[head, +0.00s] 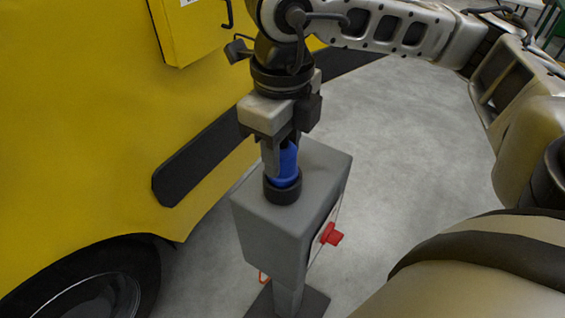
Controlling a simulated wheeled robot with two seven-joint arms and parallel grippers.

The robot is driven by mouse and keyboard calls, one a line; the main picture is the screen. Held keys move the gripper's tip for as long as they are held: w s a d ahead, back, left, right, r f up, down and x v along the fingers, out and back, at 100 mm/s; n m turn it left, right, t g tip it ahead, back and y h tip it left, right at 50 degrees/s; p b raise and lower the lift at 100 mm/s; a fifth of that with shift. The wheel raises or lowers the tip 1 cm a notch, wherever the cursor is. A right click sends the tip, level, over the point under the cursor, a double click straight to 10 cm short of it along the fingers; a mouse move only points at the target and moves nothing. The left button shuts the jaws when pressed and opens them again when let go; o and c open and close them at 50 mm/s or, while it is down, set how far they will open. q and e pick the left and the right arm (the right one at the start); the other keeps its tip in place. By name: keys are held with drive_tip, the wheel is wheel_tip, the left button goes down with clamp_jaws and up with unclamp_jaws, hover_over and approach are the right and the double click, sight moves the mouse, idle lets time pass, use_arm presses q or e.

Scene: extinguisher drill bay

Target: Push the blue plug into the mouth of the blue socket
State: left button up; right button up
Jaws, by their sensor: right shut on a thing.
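My right gripper (281,155) points straight down over the grey box and is shut on the blue plug (289,163). The plug is upright, and the fingers hide part of it. Its lower end is at the mouth of a dark round collar (283,194) on top of the box. I cannot tell how deep the plug sits in it. The collar looks black, and no separate blue socket shows. My left gripper is not in view.
The grey box (262,222) stands on a post with a dark base plate. A red knob (331,234) sticks out of its right side. A yellow vehicle (100,120) with a dark side strip (205,160) is close on the left. Open grey floor (410,140) lies to the right.

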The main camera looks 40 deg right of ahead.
drive_tip(key=shift+r+p, duration=0.5)
drive_tip(key=shift+r, duration=0.35)
drive_tip(key=shift+r+p, duration=0.8)
drive_tip(key=shift+r, duration=0.55)
drive_tip(key=shift+r, duration=0.1)
drive_tip(key=shift+r+p, duration=1.15)
drive_tip(key=shift+r, duration=0.8)
